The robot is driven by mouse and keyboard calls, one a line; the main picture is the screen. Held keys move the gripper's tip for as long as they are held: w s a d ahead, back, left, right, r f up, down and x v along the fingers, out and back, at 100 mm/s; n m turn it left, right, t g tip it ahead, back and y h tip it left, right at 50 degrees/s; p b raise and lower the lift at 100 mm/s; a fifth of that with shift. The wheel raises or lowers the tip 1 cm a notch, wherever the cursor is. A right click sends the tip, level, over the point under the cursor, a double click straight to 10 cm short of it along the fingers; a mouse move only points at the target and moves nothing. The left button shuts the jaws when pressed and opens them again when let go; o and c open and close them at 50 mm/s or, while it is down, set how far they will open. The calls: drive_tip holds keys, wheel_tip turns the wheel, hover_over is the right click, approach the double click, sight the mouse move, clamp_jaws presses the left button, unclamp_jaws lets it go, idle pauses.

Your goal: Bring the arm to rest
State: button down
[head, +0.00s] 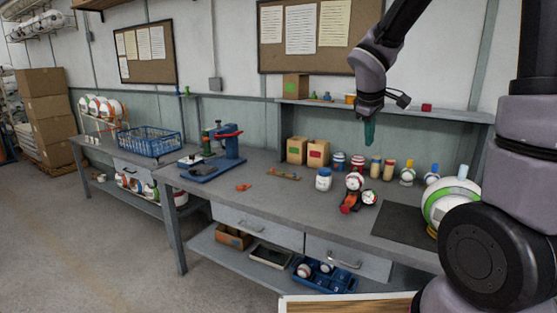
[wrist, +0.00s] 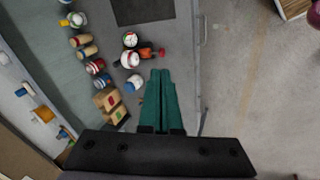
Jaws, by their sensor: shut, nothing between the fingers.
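My gripper (head: 369,132) hangs from my arm above the back part of the grey workbench (head: 262,200), fingers pointing down. Its green fingers are together with nothing between them; they also show in the wrist view (wrist: 160,80). In the head view the gripper is in the air in front of the shelf, apart from the things on the bench. Below it stand a white jar with a blue lid (head: 323,179), and a red device with a ball and a round dial (head: 353,190).
A blue press (head: 215,160) and a blue basket (head: 150,143) stand to the left. Two cardboard boxes (head: 297,150), several jars and bottles line the back. A shelf (head: 330,104) runs above them.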

drive_tip(key=s+r+m+t+y, duration=0.1)
drive_tip(key=s+r+m+y, duration=0.1)
drive_tip(key=s+r+m, duration=0.4)
drive_tip(key=s+r+m+t+y, duration=0.1)
drive_tip(key=s+r+m, duration=0.5)
drive_tip(key=s, duration=0.8)
drive_tip(key=shift+s+a+m+t+y, duration=0.15)
drive_tip(key=shift+a+m+t+y, duration=0.2)
drive_tip(key=shift+m+y, duration=0.3)
drive_tip(key=shift+r, duration=0.1)
